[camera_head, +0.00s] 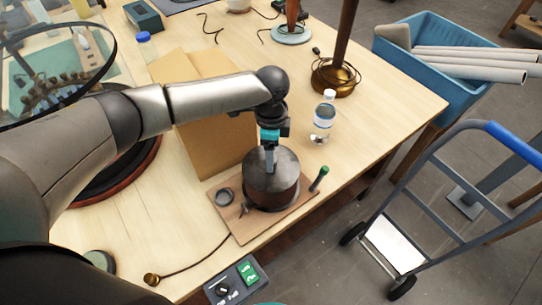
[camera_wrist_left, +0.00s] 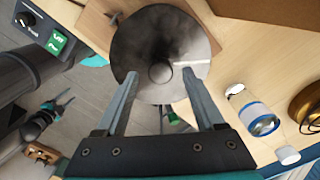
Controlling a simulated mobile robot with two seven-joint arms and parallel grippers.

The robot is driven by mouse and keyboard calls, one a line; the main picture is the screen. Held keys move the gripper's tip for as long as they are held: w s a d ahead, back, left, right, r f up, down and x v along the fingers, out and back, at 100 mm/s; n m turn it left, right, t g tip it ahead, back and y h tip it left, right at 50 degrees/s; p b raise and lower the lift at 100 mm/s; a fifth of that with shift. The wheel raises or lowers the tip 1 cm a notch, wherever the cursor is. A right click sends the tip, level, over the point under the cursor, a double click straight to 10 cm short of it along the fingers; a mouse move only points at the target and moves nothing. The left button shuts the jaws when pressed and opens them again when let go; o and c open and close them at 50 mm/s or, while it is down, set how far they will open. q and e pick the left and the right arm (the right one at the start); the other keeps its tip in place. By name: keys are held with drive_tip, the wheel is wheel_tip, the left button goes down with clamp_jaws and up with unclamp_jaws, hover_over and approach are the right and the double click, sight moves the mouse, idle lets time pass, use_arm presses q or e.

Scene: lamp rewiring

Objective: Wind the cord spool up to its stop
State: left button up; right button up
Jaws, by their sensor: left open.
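The cord spool (camera_head: 271,186) is a dark drum on a wooden board (camera_head: 243,227) near the table's front edge. In the left wrist view its round grey top (camera_wrist_left: 150,35) with a central knob (camera_wrist_left: 160,72) fills the upper middle. My left gripper (camera_head: 269,165) points down over the spool. Its open, empty fingers (camera_wrist_left: 158,85) reach over the disc's near edge, either side of the knob; contact cannot be told. A dark and teal form with a forked tip (camera_wrist_left: 60,103), low left in the wrist view, looks like my right gripper, too small to read.
A green-capped post (camera_head: 319,179) stands at the board's right end. A water bottle (camera_head: 323,117) and lamp base (camera_head: 335,77) stand behind. A cardboard panel (camera_head: 213,128) is beyond the spool, a control box (camera_head: 236,283) in front. A hand truck (camera_head: 430,205) stands right of the table.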

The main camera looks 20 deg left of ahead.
use_arm(q)
drive_tip(key=shift+f, duration=1.1)
clamp_jaws()
idle(0.7)
